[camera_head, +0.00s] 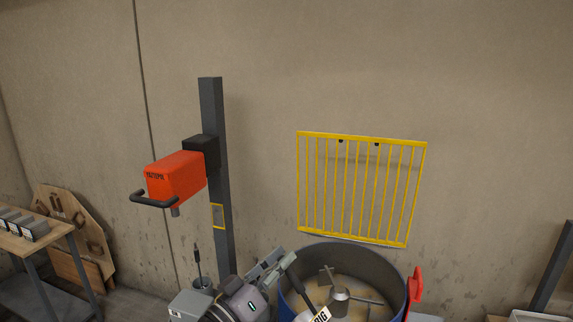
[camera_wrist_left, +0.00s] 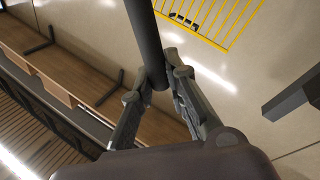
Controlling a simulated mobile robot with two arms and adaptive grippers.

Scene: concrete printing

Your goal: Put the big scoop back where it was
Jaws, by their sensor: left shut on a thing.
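The big scoop shows as a dark handle (camera_head: 298,287) with a white label reading "BIG" at its lower end; its bowl is out of the picture or hidden. My left gripper (camera_head: 277,263) is shut on this handle, in front of the left rim of the blue mixing drum. In the left wrist view the dark round handle (camera_wrist_left: 146,40) stands between the two fingers (camera_wrist_left: 158,82), which press on it from both sides. My right gripper is in neither view. I cannot make out the scoop's former place.
The blue drum (camera_head: 284,303) holds pale material and a metal mixing paddle (camera_head: 341,294). A red mixer head (camera_head: 175,178) hangs on a dark post (camera_head: 213,120). A yellow grate (camera_head: 362,138) hangs on the wall. A table with grey blocks (camera_head: 35,231) stands left.

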